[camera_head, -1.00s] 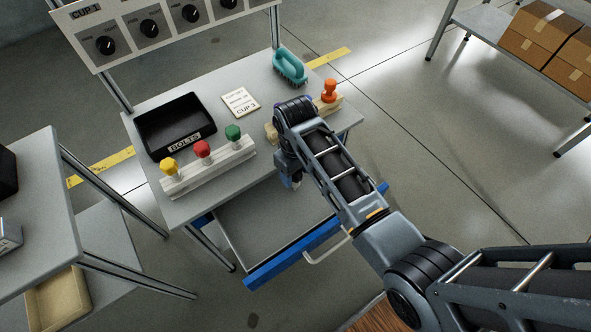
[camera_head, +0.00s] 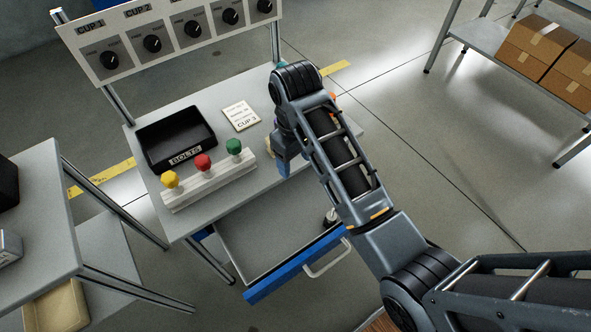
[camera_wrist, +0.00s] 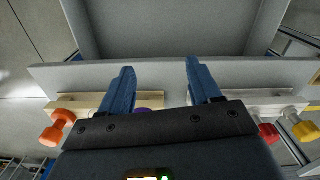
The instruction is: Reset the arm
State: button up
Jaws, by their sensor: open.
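My gripper (camera_head: 284,162) hangs from the raised arm over the right front part of the grey workbench (camera_head: 215,108). In the wrist view my gripper (camera_wrist: 160,70) shows two blue fingers spread apart, with nothing between them. The arm covers much of the bench's right side in the head view. Below the bench top, a blue-fronted drawer (camera_head: 290,270) stands pulled out. A small dark item (camera_head: 330,217) shows in it near the arm; I cannot tell what it is.
A black bolts bin (camera_head: 175,133), a card (camera_head: 240,116) and a white block (camera_head: 207,186) with yellow, red and green knobs are on the bench. An orange knob (camera_wrist: 57,128) shows in the wrist view. A knob panel (camera_head: 170,38) stands behind; a side table (camera_head: 30,225) is left.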

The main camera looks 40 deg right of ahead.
jog(key=s+f+t, duration=0.3)
jog(key=s+t, duration=0.1)
jog(key=s, duration=0.5)
jog(key=s+f+t, duration=0.2)
jog(key=s+t, duration=0.2)
jog(key=s, duration=0.6)
jog(key=s+a+r+m+t, duration=0.1)
jog(key=s+r+t, duration=0.2)
jog(key=s+r, duration=0.5)
jog(key=s+a+r+t, duration=0.1)
jog(key=s+r+t, duration=0.3)
jog(key=r, duration=0.9)
jog(key=s, duration=0.3)
jog(key=shift+s+a+m, duration=0.3)
jog(key=shift+s+m, duration=0.05)
jog(key=shift+m, duration=0.05)
